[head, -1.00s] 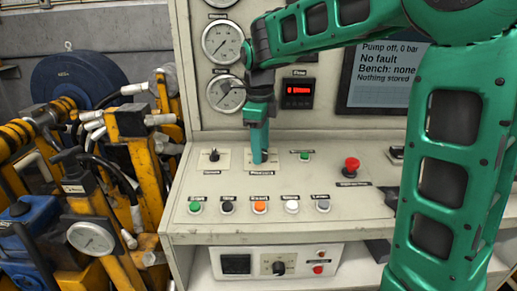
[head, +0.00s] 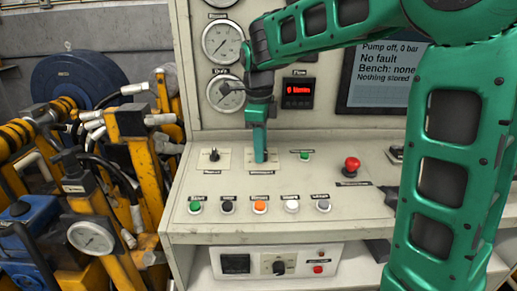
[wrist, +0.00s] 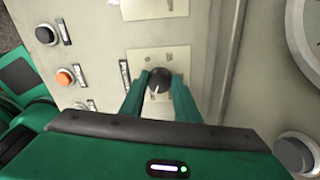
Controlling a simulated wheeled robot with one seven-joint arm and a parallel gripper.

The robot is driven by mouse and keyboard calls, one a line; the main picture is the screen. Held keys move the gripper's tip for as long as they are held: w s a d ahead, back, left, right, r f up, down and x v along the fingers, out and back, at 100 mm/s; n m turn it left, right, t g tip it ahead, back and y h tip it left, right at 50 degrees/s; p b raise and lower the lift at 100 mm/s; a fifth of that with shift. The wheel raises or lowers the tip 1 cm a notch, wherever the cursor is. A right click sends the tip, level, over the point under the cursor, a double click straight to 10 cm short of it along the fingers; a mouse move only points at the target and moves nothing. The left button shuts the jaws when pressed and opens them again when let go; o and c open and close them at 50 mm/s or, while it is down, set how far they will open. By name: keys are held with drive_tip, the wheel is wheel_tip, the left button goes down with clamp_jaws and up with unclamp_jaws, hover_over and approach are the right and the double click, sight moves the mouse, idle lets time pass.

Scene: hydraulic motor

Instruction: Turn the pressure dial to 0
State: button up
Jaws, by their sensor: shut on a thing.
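The pressure dial is a round black knob (wrist: 159,80) on a cream label plate (wrist: 150,62), seen in the wrist view. My gripper (wrist: 160,92) is shut on the knob, with a green finger on each side of it. In the head view my gripper (head: 260,155) points straight down at the plate on the sloped panel and hides the knob. The knob has a pale pointer mark, but the plate's scale is too small to read.
Another black selector knob (head: 214,155) sits to the left. A red mushroom button (head: 352,164) is to the right, and a row of coloured buttons including an orange one (head: 260,207) lies in front. Gauges (head: 222,42) and a screen (head: 385,75) stand behind.

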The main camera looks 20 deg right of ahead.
drive_tip(key=n, duration=1.2)
drive_tip(key=shift+r+h, duration=0.1)
drive_tip(key=shift+h, duration=0.2)
drive_tip(key=n+t, duration=0.1)
drive_tip(key=n, duration=0.4)
drive_tip(key=shift+n, duration=0.4)
drive_tip(key=n, duration=0.6)
drive_tip(key=shift+s, duration=0.1)
drive_tip(key=n, duration=0.7)
drive_tip(key=shift+d+n+t, duration=0.1)
drive_tip(key=shift+n+t, duration=0.2)
drive_tip(key=shift+t, duration=0.1)
drive_tip(key=n+y, duration=0.1)
drive_tip(key=n, duration=0.5)
drive_tip(key=shift+d, duration=0.1)
drive_tip(key=n, duration=0.4)
drive_tip(key=shift+d+n, duration=0.1)
drive_tip(key=shift+n, duration=0.3)
drive_tip(key=shift+n+g+y, duration=0.3)
drive_tip(key=shift+n, duration=2)
